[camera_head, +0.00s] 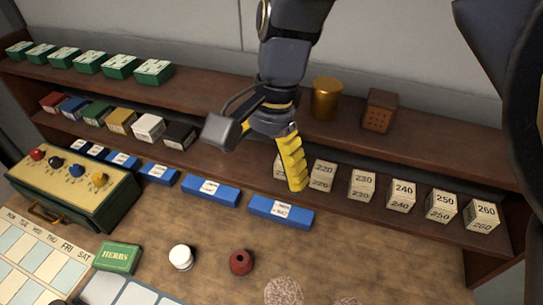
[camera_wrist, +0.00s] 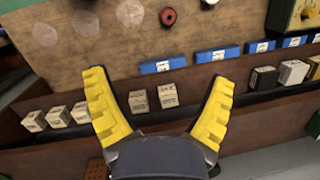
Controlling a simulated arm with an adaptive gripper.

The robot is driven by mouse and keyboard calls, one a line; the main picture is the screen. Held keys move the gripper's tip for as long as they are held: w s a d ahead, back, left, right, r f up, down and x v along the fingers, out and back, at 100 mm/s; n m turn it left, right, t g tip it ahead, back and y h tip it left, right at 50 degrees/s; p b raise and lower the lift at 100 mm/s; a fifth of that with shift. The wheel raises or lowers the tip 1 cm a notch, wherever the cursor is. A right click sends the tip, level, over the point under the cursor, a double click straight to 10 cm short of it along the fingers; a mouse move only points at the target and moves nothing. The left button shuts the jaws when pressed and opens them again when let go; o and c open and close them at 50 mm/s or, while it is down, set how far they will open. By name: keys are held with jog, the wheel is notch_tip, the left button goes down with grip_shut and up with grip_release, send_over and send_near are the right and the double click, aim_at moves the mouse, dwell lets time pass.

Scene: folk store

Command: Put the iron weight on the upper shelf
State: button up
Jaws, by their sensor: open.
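No thing is clearly readable as the iron weight. A small dark red, round piece with a hole in its top (camera_head: 241,262) stands on the counter and may be it; it also shows at the top of the wrist view (camera_wrist: 167,16). The upper shelf (camera_head: 215,88) is a dark wooden board along the back wall. My gripper (camera_head: 292,160) hangs in front of the shelves, above and behind the red piece. In the wrist view my gripper (camera_wrist: 160,76) has its yellow fingers spread wide, with nothing held between them.
Green boxes (camera_head: 90,61), a brass canister (camera_head: 326,98) and a brown block (camera_head: 379,110) stand on the upper shelf. Numbered blocks (camera_head: 401,195) and coloured boxes fill the lower shelf. A white round piece (camera_head: 181,257) and a herbs box (camera_head: 118,256) stand on the counter.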

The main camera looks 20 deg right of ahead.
jog(key=s+a+f+n+h, duration=0.1)
jog(key=s+f+n, duration=0.3)
jog(key=s+n, duration=0.2)
jog(key=s+a+f+n+g+h, duration=0.1)
jog(key=s+f+n, duration=0.2)
jog(key=s+n, duration=0.3)
jog(key=shift+s+f, duration=0.35)
